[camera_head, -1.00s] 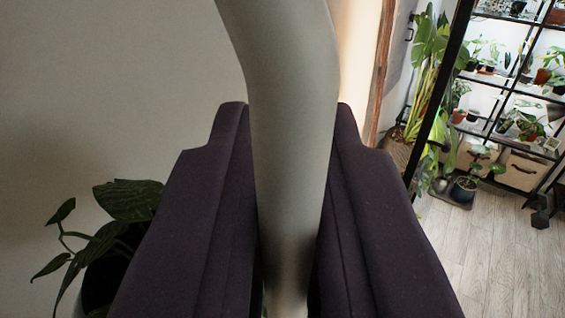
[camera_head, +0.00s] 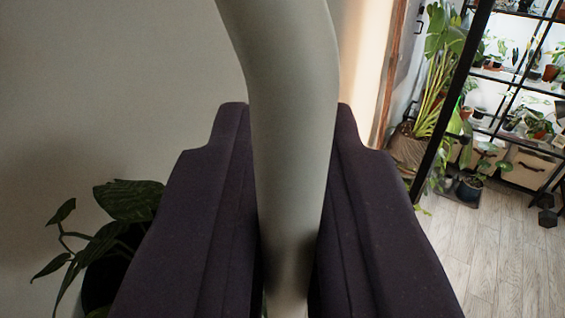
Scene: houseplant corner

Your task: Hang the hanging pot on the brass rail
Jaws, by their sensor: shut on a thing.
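My gripper (camera_head: 290,125) is shut on a thick, smooth grey-green bar (camera_head: 292,60), with one dark finger on each side. The bar looks like the hanger of the hanging pot; it curves up to the left and leaves the top of the view. At the lower left, behind the left finger, broad dark green leaves (camera_head: 130,200) hang over a dark, shaded pot (camera_head: 98,282). Most of that pot is hidden, and its join to the bar is not visible. I cannot make out the brass rail in this view.
A plain wall (camera_head: 110,80) fills the left. At the right stands a black-framed shelf (camera_head: 500,82) with several potted plants, beside a tall leafy plant (camera_head: 437,80) in a basket. Pale wooden floor (camera_head: 480,260) lies clear at the lower right.

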